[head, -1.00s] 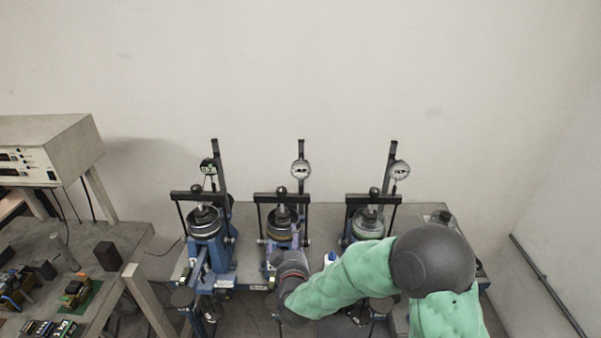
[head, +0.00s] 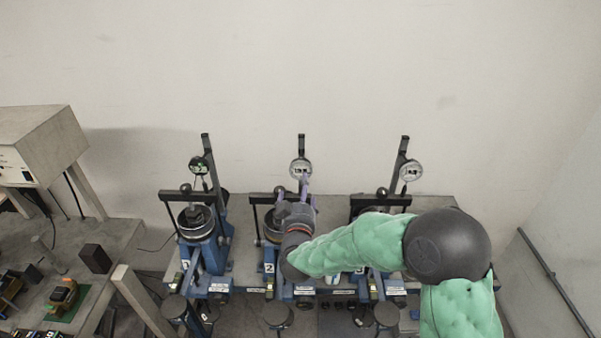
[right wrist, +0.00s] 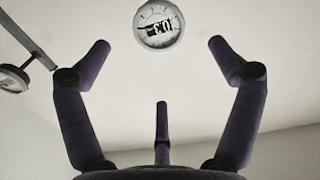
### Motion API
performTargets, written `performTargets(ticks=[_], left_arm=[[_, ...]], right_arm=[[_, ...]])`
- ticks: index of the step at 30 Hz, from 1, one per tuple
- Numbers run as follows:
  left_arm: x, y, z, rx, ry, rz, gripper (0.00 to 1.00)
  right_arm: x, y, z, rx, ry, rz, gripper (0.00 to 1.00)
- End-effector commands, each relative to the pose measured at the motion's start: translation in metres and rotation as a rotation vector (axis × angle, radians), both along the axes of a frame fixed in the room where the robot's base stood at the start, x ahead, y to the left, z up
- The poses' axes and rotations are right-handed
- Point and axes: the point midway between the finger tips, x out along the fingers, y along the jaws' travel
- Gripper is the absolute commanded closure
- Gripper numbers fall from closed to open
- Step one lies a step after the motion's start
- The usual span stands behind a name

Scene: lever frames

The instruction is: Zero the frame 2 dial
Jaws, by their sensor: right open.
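The frame 2 dial (head: 300,168) is a round, pale gauge on the upright post of the middle lever frame. My right gripper (head: 293,187) is just below it in the head view, fingers pointing up towards it. In the right wrist view the dial (right wrist: 159,24) is beyond the open fingertips, between the two side fingers and apart from them. My right gripper (right wrist: 158,48) is open and empty. It and its arm hide much of frame 2 (head: 269,253). My left gripper is out of view.
Frame 1 (head: 205,225) stands to the left with a dark dial (head: 198,165). Frame 3 is to the right, partly behind my arm, with a pale dial (head: 411,170). A side bench (head: 110,240) with electronics stands at the left. The wall behind is bare.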

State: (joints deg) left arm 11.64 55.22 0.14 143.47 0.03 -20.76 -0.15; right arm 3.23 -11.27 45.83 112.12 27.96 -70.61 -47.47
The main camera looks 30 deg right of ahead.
Motion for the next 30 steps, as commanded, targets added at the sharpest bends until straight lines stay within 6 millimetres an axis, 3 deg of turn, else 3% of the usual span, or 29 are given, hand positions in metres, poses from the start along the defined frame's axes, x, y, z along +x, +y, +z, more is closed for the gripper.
performTargets(ticks=[6, 12, 26, 30], left_arm=[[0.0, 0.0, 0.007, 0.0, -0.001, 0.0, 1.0], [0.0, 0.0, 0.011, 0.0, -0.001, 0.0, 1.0], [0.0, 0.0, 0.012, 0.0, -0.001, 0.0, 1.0], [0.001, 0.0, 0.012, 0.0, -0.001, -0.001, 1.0]], right_arm=[[0.035, -0.022, 0.0, 0.001, 0.001, -0.001, 0.08], [0.057, -0.035, 0.0, 0.001, 0.0, 0.0, 0.08], [0.067, -0.041, 0.0, 0.001, 0.001, 0.001, 0.08], [0.067, -0.041, 0.0, 0.001, 0.001, 0.001, 0.42]])
